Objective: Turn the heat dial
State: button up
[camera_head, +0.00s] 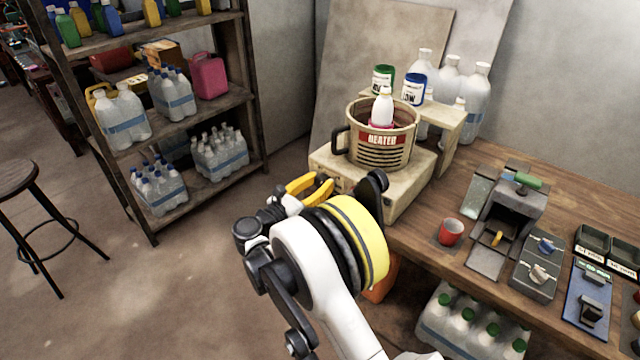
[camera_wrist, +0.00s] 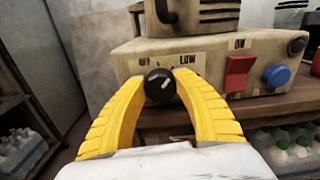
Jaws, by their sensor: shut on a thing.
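The heat dial (camera_wrist: 160,86) is a round black knob with a white pointer mark on the front of a beige heater base (camera_head: 405,185). In the wrist view the labels OFF and LOW stand above it, and the pointer leans up and to the right. My gripper (camera_wrist: 161,87) has its two yellow fingers shut on the dial, one on each side. In the head view the yellow fingers (camera_head: 310,187) reach the front of the base; the dial itself is hidden there. A vat labelled HEATED (camera_head: 382,140) stands on the base.
A red rocker switch (camera_wrist: 239,73) under an ON label and a blue button (camera_wrist: 277,76) sit right of the dial. A white bottle (camera_head: 383,108) stands in the vat. A red cup (camera_head: 451,232) and several devices occupy the wooden bench (camera_head: 425,250). A shelf of bottles (camera_head: 190,100) is at left.

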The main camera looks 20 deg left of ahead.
jog(key=shift+m, duration=0.5)
jog(key=o, duration=1.2)
jog(key=shift+c, duration=0.2)
jog(key=v, duration=1.2)
